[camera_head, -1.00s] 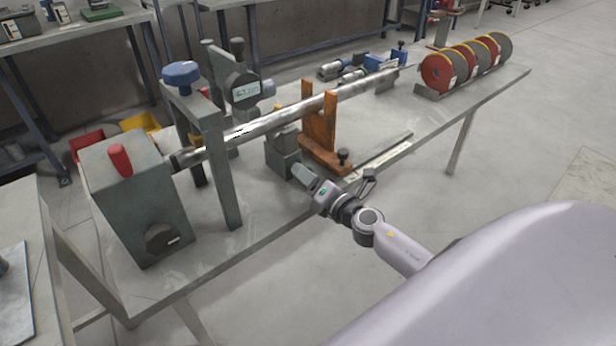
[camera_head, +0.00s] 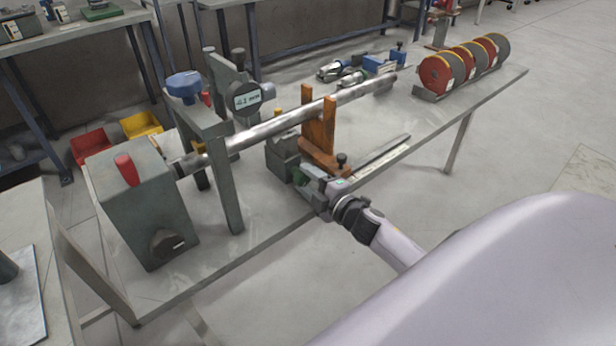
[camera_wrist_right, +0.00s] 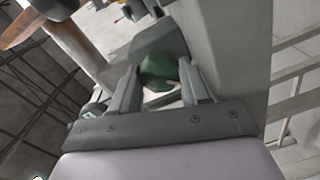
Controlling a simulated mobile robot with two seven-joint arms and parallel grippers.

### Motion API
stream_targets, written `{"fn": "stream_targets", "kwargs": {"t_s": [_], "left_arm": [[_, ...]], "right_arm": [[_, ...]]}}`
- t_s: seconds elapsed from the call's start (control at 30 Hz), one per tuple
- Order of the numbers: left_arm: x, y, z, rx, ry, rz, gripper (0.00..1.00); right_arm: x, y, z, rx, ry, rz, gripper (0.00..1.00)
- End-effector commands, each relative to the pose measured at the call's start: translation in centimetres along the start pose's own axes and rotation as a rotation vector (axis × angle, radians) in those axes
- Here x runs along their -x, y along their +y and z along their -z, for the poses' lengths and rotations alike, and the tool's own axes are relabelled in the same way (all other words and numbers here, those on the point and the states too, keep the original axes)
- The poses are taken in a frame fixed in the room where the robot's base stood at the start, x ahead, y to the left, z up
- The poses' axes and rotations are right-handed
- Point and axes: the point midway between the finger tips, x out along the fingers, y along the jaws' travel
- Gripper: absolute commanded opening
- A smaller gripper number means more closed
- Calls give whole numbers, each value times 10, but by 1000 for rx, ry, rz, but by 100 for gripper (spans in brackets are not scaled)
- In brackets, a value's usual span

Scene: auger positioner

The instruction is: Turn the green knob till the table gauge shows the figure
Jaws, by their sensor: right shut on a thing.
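The green knob (camera_wrist_right: 160,72) shows in the right wrist view between the two fingers of my right gripper (camera_wrist_right: 163,85), which is shut on it. In the head view my right gripper (camera_head: 303,182) is at the front of a grey-green block (camera_head: 283,152) beneath the steel auger (camera_head: 265,130); its body mostly hides the knob there. The dial gauge (camera_head: 247,97) stands behind the auger on a grey-green stand; its small display ends in "mm", but I cannot read the figure surely. My left gripper is not in view.
An orange-brown fork support (camera_head: 319,130) stands right beside the block. A drive box with a red handle (camera_head: 147,205) is at the table's left end. A blue-knobbed clamp frame (camera_head: 229,180) stands over the auger. Red-and-grey discs (camera_head: 435,75) sit at the far right. The front right floor is clear.

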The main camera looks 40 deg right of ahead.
Motion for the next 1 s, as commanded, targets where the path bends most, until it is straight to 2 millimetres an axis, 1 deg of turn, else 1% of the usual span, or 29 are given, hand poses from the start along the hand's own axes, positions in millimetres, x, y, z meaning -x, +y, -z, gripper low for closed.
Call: {"fn": "stream_targets", "kwargs": {"t_s": [0.03, 0.2, 0.6, 0.8, 1.0], "left_arm": [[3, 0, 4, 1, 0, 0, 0], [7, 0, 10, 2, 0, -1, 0], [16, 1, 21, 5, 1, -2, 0], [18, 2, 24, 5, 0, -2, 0], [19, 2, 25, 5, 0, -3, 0]], "right_arm": [[0, 2, 0, -46, 0, 2, 16], [0, 2, 0, -208, 10, 3, 16], [0, 1, -1, -561, 31, 6, 16], [0, 0, -1, -690, 39, 7, 16], [0, 0, -1, -770, 44, 8, 16]]}}
